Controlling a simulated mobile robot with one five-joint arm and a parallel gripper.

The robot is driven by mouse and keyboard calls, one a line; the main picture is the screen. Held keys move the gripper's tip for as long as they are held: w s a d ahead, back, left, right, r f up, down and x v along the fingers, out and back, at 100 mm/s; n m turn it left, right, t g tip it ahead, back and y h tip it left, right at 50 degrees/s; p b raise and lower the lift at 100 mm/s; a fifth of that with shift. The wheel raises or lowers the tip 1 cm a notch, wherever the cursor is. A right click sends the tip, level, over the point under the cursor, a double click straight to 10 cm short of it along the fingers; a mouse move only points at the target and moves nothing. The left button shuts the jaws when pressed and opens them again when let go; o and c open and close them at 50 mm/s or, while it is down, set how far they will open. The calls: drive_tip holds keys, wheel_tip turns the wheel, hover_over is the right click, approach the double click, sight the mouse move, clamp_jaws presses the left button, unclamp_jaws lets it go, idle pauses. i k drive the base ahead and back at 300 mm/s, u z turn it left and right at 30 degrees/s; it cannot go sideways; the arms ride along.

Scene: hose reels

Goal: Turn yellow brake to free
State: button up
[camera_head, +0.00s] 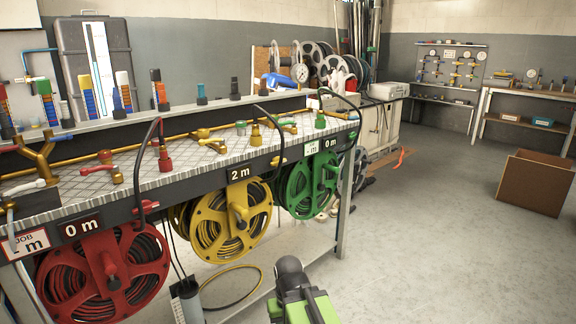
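The yellow hose reel (232,218) hangs under the bench, between the red reel (105,272) and the green reel (311,185). On the bench top behind the plate are a yellow-brass fitting (256,134) and a brass valve with a pale lever (212,142). I cannot tell which part is the yellow brake or how it is set. The dark end of my arm, with green parts, shows at the bottom centre, apart from the reels; its fingertips cannot be made out.
"0 m" plates mark the red (82,227) and green (330,145) reels. A bench leg (346,195) stands right of the green reel. A grey container (188,302) stands below the yellow reel. The floor at right is open up to a brown box (536,182).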

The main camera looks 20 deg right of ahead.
sight(275, 160)
drive_tip(key=z, duration=0.15)
drive_tip(key=i, duration=0.95)
drive_tip(key=u, duration=0.1)
